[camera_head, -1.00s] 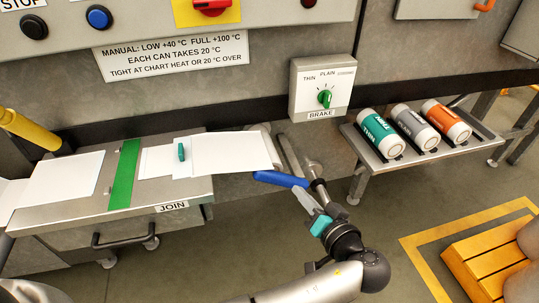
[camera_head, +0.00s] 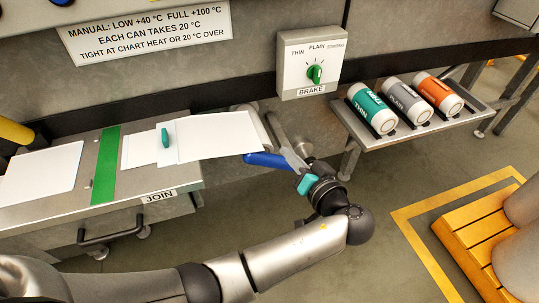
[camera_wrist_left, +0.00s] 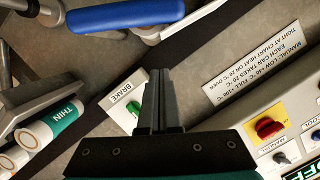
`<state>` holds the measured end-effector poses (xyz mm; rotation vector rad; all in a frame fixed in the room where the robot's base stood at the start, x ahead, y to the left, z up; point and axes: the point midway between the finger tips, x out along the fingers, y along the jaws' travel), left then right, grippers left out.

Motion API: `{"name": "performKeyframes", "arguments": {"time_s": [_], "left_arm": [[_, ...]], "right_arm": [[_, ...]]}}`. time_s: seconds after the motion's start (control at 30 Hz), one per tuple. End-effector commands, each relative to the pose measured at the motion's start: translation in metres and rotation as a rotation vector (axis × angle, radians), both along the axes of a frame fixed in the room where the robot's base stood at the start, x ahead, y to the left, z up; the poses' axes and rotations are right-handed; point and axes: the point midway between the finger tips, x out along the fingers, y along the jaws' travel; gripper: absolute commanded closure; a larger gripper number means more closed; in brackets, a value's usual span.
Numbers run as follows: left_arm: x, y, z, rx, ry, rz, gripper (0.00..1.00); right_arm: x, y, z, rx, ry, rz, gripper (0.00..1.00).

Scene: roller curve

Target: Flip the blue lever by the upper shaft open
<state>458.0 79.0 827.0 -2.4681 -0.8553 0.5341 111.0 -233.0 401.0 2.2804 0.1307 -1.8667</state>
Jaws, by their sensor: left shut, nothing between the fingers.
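The blue lever (camera_head: 264,160) sticks out to the left beside the grey shafts, just past the right end of the white sheet, in the head view. It also shows as a thick blue bar (camera_wrist_left: 125,15) along the top of the wrist view. My left gripper (camera_head: 288,152) is shut and empty, close to the right end of the lever. In the wrist view its fingers (camera_wrist_left: 158,75) lie together, below the blue bar in the picture and apart from it. The fingers partly cover the lever's right end in the head view, so contact there is unclear.
A brake box (camera_head: 311,63) with a green knob is on the wall above the shafts. Three cans, the teal one (camera_head: 371,110) nearest, lie on a shelf at the right. The join table (camera_head: 148,203) with white sheets (camera_head: 215,136) stands at the left. A yellow pallet (camera_head: 478,235) stands on the floor.

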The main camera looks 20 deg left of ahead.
Motion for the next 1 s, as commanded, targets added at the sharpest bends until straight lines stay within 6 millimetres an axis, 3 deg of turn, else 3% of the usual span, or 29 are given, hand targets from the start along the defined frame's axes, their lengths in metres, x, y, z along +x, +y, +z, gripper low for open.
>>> {"name": "performKeyframes", "arguments": {"time_s": [0.3, 0.6, 1.0], "left_arm": [[0.044, 0.042, -0.016, 0.003, 0.0, 0.001, 1.0], [0.031, 0.055, -0.043, 0.0, 0.001, -0.001, 1.0], [0.03, 0.056, -0.046, 0.0, 0.0, -0.001, 1.0]], "right_arm": [[0.025, 0.022, 0.004, 0.022, -0.005, 0.002, 0.23], [0.038, 0.032, 0.011, 0.029, -0.005, 0.002, 0.23], [0.04, 0.033, 0.013, 0.03, -0.004, 0.002, 0.23]]}}
